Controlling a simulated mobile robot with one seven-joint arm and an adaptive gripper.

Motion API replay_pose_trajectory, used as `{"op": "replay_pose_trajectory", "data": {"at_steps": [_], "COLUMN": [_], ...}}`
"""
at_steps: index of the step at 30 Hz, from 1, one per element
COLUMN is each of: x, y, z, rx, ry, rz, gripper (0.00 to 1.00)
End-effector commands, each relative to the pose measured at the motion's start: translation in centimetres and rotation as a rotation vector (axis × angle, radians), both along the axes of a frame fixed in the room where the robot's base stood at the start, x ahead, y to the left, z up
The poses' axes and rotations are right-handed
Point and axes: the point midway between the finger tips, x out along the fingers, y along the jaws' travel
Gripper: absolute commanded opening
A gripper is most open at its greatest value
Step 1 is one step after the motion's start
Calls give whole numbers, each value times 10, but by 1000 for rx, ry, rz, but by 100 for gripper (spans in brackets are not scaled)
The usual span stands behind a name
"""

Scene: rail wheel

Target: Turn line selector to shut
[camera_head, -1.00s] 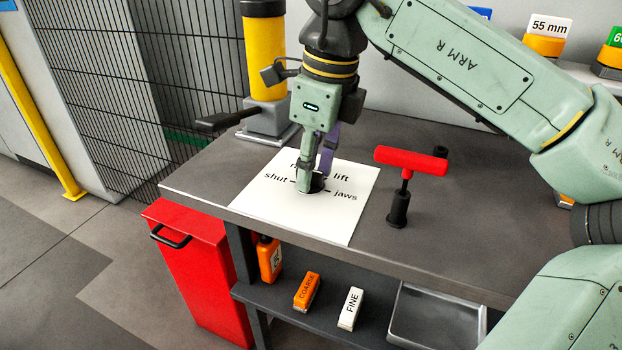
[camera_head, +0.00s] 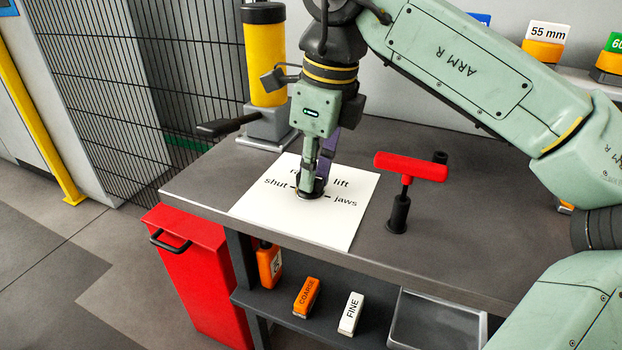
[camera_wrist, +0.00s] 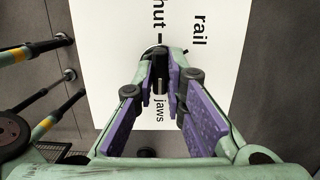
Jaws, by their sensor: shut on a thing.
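The line selector is a small black knob (camera_wrist: 161,86) in the middle of a white label plate (camera_head: 345,225) on the grey bench. The plate reads "shut" at left, "jaws" at lower right, "lift" at upper right, and "rail", partly covered in the head view. My gripper (camera_head: 312,190) points down at the selector from above. In the wrist view, its purple-padded fingers (camera_wrist: 163,72) stand on both sides of the knob, shut on it. The fingers hide much of the knob. I cannot tell which label it points to.
A red T-handle (camera_head: 410,168) on a black post stands right of the plate. A yellow cylinder (camera_head: 265,60) with a black lever (camera_head: 225,124) stands behind at left. A red bin (camera_head: 195,265) is below the bench's left end. Bare bench lies at right.

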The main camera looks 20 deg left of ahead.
Motion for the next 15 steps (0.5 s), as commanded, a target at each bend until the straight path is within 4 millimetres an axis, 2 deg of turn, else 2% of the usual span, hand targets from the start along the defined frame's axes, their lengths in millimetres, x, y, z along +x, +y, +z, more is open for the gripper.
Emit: {"op": "replay_pose_trajectory", "data": {"at_steps": [4, 15], "x": [0, 1], "y": [0, 1], "z": [2, 2], "rx": [1, 2], "ry": [2, 1], "rz": [61, 376], "gripper": [0, 0]}}
